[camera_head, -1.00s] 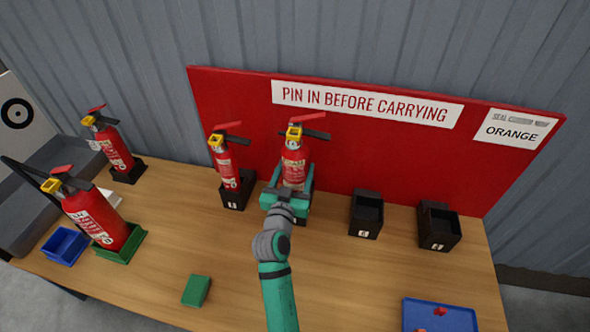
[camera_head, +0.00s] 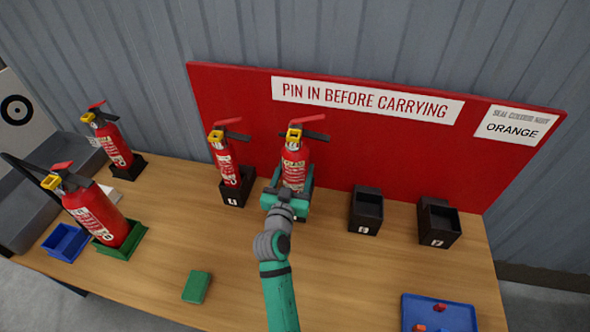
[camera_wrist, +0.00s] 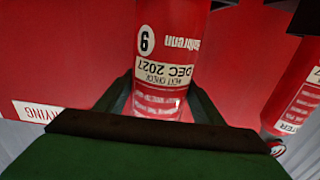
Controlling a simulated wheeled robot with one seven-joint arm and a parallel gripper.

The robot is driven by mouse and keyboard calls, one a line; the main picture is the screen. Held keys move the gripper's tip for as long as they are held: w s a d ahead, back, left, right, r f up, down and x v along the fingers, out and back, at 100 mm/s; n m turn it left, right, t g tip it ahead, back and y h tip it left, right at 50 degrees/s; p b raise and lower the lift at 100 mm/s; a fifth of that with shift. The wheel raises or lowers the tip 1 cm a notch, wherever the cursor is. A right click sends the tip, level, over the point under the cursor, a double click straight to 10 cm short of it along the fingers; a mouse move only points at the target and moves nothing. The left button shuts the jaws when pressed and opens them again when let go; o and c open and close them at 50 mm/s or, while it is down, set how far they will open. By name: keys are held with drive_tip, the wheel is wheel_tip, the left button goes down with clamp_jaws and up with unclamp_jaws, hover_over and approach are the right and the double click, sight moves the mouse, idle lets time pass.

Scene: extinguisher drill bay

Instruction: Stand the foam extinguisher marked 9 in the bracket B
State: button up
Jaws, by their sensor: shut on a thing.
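The red extinguisher (camera_head: 295,168) stands upright in my gripper, in front of the red board. In the wrist view its label (camera_wrist: 163,45) shows upside-down print and a round mark that reads 9 when turned over. My gripper (camera_head: 287,192) is shut around the body of this extinguisher, with one jaw on each side. A bracket below it is mostly hidden by my gripper, so its letter and whether the base is seated cannot be told. Two empty black brackets, one in the middle right (camera_head: 366,212) and one at the far right (camera_head: 438,222), have small tags too blurred to read surely.
Another extinguisher (camera_head: 228,165) stands in a black bracket (camera_head: 236,191) close on the left. Two more stand at the far left (camera_head: 113,143) and front left (camera_head: 95,214). A green block (camera_head: 197,287), a blue bin (camera_head: 65,243) and a blue tray (camera_head: 425,315) lie nearer.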

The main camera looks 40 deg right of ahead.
drive_tip(key=shift+f, duration=0.5)
idle(0.9)
idle(0.4)
drive_tip(key=o, duration=1.7)
drive_tip(key=shift+f, duration=0.45)
drive_tip(key=v, duration=1.1)
drive_tip(key=shift+r, duration=0.3)
